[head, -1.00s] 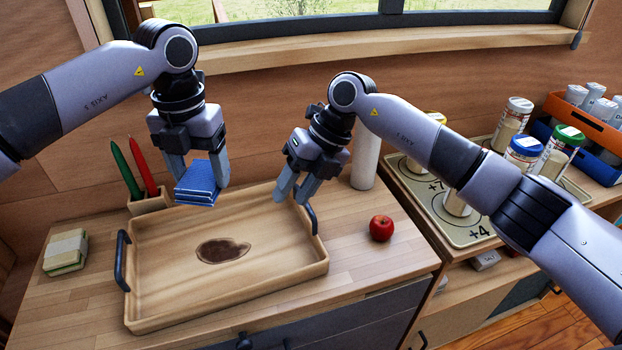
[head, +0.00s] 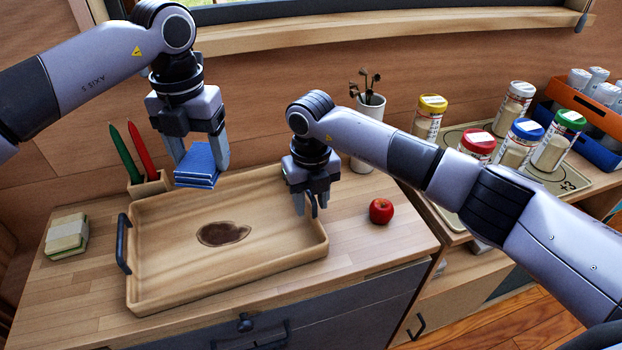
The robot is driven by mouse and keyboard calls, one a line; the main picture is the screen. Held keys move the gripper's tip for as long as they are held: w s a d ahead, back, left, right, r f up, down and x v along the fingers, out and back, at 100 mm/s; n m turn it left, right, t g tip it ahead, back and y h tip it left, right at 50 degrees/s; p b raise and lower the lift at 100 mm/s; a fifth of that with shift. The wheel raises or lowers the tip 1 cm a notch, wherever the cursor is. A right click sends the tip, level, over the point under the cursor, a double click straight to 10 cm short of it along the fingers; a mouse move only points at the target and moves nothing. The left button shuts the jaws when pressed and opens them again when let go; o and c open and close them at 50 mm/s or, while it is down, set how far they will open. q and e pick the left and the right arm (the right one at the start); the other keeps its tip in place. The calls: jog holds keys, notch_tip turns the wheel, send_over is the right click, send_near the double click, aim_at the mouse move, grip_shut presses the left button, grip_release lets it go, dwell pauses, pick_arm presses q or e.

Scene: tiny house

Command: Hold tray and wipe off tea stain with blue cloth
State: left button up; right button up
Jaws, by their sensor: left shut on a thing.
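The wooden tray (head: 170,287) lies flat on the counter with a dark brown tea stain (head: 223,233) in its middle. It has a dark handle (head: 123,243) at its left end and another (head: 314,207) at its right end. My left gripper (head: 199,158) is shut on the folded blue cloth (head: 198,167), holding it above the tray's back left part, apart from the stain. My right gripper (head: 311,200) points down at the right handle. Its fingers are apart, with the handle between or just behind them; contact cannot be told.
A red apple (head: 381,211) sits right of the tray.

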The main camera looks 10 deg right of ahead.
jog(key=shift+f, duration=1.4)
jog(key=shift+c, duration=0.3)
grip_shut()
